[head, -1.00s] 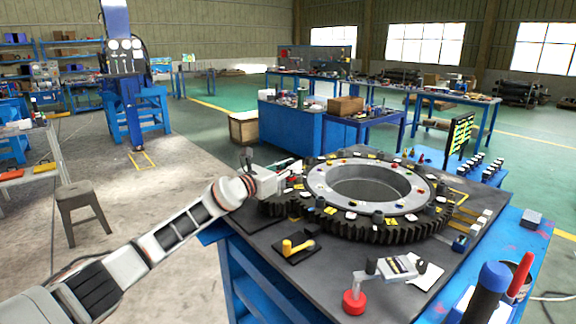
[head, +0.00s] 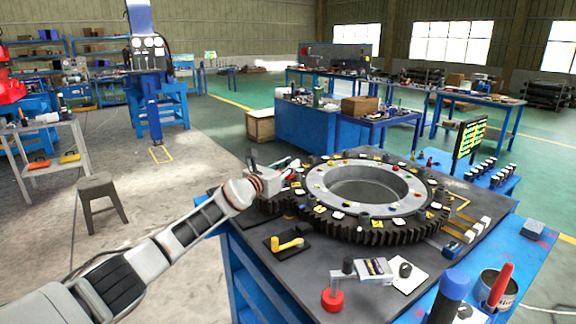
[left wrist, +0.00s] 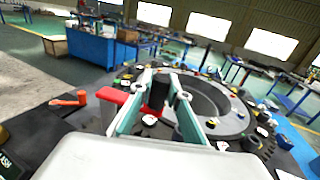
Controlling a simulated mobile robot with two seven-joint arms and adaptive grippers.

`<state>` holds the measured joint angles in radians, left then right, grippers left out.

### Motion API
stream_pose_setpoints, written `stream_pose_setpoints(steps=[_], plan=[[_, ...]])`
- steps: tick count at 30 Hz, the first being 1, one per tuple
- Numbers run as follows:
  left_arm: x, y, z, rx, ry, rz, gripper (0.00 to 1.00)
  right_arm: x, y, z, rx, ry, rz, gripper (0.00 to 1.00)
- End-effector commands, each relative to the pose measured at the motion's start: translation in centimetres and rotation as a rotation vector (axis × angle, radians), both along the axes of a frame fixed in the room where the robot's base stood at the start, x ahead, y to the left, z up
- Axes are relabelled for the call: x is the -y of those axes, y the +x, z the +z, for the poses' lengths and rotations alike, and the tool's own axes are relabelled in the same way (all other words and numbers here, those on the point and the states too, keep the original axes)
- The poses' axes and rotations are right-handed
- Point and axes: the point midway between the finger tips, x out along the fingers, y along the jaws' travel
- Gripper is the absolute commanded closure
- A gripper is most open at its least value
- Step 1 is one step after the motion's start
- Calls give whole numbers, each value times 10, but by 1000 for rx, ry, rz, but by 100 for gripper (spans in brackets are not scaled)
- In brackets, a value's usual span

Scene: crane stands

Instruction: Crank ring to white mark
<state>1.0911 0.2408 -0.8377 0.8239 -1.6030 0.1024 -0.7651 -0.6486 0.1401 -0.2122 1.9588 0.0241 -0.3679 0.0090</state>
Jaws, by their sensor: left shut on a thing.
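A large dark toothed ring (head: 372,232) with a pale inner rim lies flat on the workbench in the head view. Coloured pieces, white tags and dark posts stand on it. My left gripper (head: 288,170) reaches to the ring's left side. In the left wrist view, my left gripper (left wrist: 163,88) is shut on a dark upright post (left wrist: 157,92), with a finger on each side of it. The post's foot is hidden by the hand. Which white tag is the white mark I cannot tell. My right gripper is not in view.
A yellow lever (head: 287,243) on a black plate and a grey crank piece with a red knob (head: 332,299) lie in front of the ring. A lit board (head: 469,139) stands behind right. A tin (head: 497,290) is at the front right. A stool (head: 99,186) stands left.

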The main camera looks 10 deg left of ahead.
Motion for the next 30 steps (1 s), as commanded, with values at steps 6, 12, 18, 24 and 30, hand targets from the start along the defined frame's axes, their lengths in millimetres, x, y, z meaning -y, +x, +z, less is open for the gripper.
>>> stream_pose_setpoints(steps=[6, 12, 18, 24, 30], plan=[[3, 1, 5, 5, -3, 0, 100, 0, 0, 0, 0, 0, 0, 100], [3, 1, 5, 5, -3, 0, 100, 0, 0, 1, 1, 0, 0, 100], [3, 1, 5, 5, -3, 1, 68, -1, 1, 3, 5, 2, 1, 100], [2, 1, 2, 3, -1, 2, 66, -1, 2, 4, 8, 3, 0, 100], [1, 1, 2, 2, -1, 2, 66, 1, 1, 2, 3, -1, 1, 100]])
